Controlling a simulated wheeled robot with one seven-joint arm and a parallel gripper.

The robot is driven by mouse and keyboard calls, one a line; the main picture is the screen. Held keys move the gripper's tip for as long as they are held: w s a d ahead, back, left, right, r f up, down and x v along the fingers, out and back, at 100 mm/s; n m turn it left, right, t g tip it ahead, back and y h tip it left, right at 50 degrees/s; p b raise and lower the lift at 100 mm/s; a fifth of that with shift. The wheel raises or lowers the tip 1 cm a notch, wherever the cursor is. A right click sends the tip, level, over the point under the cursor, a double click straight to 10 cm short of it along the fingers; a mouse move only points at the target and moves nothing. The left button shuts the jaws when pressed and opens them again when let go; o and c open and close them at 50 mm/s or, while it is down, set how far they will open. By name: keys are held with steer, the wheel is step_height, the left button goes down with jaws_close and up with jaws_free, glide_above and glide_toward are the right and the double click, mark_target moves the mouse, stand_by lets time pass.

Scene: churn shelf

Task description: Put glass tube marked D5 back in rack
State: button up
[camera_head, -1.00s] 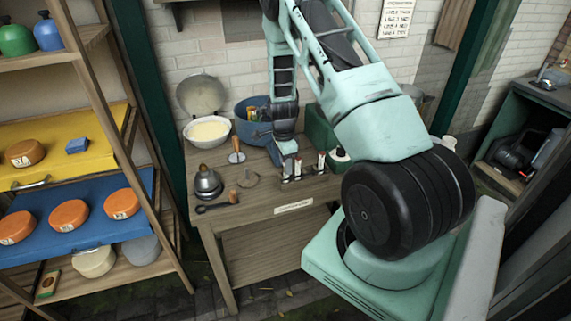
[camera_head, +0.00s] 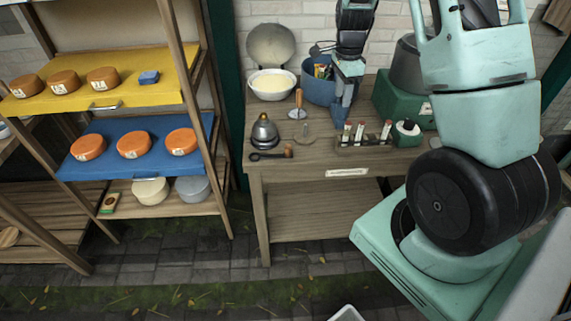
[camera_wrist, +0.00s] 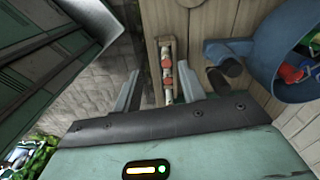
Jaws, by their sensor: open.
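A small wooden rack (camera_head: 364,141) stands near the front of the workbench and holds several glass tubes (camera_head: 361,131) with white labels and red parts. I cannot read the labels, so I cannot tell which tube is D5. My gripper (camera_head: 340,121) points down just left of and behind the rack, over the bench. In the wrist view my gripper (camera_wrist: 159,88) is open, with nothing seen held. The rack (camera_wrist: 167,42) shows there beyond and between the fingers, with tubes (camera_wrist: 167,65) in it. The lower end of the rack is hidden behind the gripper body.
The wooden workbench (camera_head: 262,187) also holds a white bowl (camera_head: 272,84), a blue bucket (camera_head: 319,89), a bell-like metal weight (camera_head: 264,131), a wooden-handled tool (camera_head: 298,105), a dark-lidded jar (camera_head: 407,133) and a green box (camera_head: 388,98). A shelf with cheeses (camera_head: 134,145) stands left.

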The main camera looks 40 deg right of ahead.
steer(key=s+a+r+n+y, duration=0.15)
steer(key=a+n, duration=0.35)
steer(key=a, duration=0.5)
steer(key=s+a+r+n, duration=0.25)
steer(key=a+n, duration=0.25)
steer(key=a, duration=0.5)
steer(key=s+a+r+n, duration=0.25)
steer(key=a+n, duration=0.25)
steer(key=a, duration=0.4)
steer(key=s+a+r+n, duration=0.1)
steer(key=s+a+n, duration=0.4)
steer(key=s+n, duration=0.2)
steer(key=s+a+r+n, duration=0.2)
steer(key=s+a+n, duration=0.4)
steer(key=s+n, duration=0.2)
steer(key=shift+s+a+n+h, duration=0.3)
steer(key=shift+s+h, duration=0.05)
steer(key=shift+s, duration=0.9)
steer(key=shift+f, duration=0.1)
